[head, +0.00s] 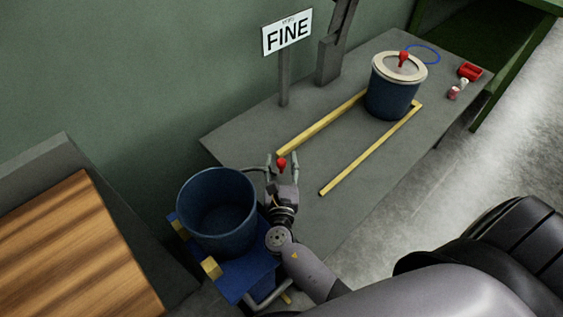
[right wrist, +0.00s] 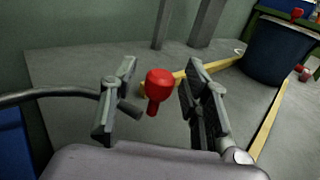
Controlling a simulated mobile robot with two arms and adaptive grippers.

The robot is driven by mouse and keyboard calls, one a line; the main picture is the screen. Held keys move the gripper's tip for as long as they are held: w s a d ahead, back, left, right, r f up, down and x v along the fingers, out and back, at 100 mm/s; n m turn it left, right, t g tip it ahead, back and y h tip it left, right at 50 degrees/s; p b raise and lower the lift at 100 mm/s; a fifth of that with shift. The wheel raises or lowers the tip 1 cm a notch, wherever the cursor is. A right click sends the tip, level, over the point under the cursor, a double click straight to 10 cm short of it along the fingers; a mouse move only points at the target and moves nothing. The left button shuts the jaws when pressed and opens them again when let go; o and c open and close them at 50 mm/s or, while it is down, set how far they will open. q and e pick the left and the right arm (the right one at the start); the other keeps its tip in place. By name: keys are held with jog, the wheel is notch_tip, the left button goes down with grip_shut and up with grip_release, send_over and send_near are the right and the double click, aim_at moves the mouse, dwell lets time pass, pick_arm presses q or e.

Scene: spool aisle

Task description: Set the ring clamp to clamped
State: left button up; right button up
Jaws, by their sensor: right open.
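A red knob (head: 281,163) sits at the end of a grey curved bar (head: 256,170) beside an open blue bucket (head: 218,212); this looks like the ring clamp's handle. My right gripper (head: 283,158) is open around the knob. In the right wrist view the knob (right wrist: 159,84) stands between the two spread fingers (right wrist: 161,70), with a visible gap on both sides. The grey bar (right wrist: 60,95) comes in from the left and passes behind the left finger. The clamp's ring is not clearly visible. My left gripper is not in view.
The blue bucket stands on a blue base (head: 245,278). Yellow rails (head: 370,150) lie on the grey table (head: 400,150). A lidded blue bucket (head: 390,98) with a red knob stands at their far end. A "FINE" sign (head: 287,32) rises behind. A wooden surface (head: 75,250) is at left.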

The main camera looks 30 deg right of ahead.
jog(key=v, duration=1.1)
jog(key=shift+s+a, duration=0.2)
jog(key=shift+s, duration=0.15)
jog(key=shift+c, duration=0.6)
